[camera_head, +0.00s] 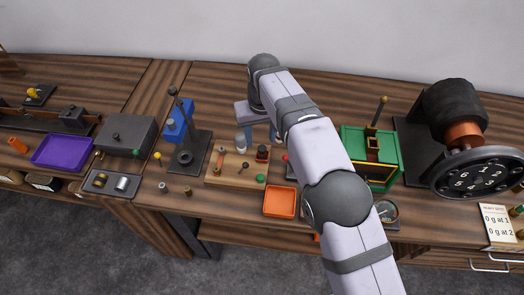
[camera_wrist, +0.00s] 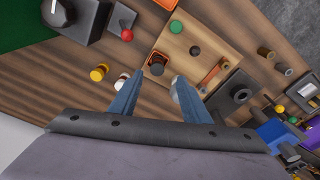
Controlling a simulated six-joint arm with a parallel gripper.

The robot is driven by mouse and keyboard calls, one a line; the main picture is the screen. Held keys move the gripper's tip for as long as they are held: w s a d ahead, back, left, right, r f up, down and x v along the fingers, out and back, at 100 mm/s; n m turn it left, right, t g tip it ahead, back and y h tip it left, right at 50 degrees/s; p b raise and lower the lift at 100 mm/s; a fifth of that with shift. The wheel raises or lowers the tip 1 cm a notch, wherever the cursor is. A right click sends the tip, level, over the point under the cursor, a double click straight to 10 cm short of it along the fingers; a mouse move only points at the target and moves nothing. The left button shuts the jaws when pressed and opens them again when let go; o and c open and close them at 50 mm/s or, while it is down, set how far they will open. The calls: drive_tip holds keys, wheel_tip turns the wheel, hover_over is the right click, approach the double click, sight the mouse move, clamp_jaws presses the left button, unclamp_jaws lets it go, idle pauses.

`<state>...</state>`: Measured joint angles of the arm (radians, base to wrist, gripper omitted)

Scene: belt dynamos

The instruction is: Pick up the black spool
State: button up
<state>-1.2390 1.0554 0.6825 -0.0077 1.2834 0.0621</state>
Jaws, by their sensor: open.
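A dark spool with a reddish-brown part (camera_head: 262,153) stands upright on a light wooden board (camera_head: 214,176); it looks like the black spool. In the wrist view the spool (camera_wrist: 157,65) shows just beyond the fingertips, in line with the gap between them. My gripper (camera_head: 258,140) is over the back edge of the board, its blue-grey fingers apart. In the wrist view my gripper (camera_wrist: 157,80) is open and holds nothing. How high the fingertips are above the spool is hard to tell.
The board also bears a green disc (camera_head: 259,178) and an orange lever piece (camera_wrist: 214,72). An orange tray (camera_head: 280,202) lies in front. A black stand (camera_head: 188,155) is to the left, a green box (camera_head: 378,150) to the right. Yellow and white cylinders (camera_wrist: 98,73) stand nearby.

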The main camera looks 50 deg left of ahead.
sight(262, 148)
drive_tip(key=shift+w+a+f+p, duration=0.1)
drive_tip(key=shift+w+f+p, duration=0.1)
drive_tip(key=shift+f+p, duration=0.8)
drive_tip(key=shift+w+f+p, duration=0.15)
drive_tip(key=shift+f+p, duration=0.25)
drive_tip(key=shift+f, duration=1.2)
clamp_jaws()
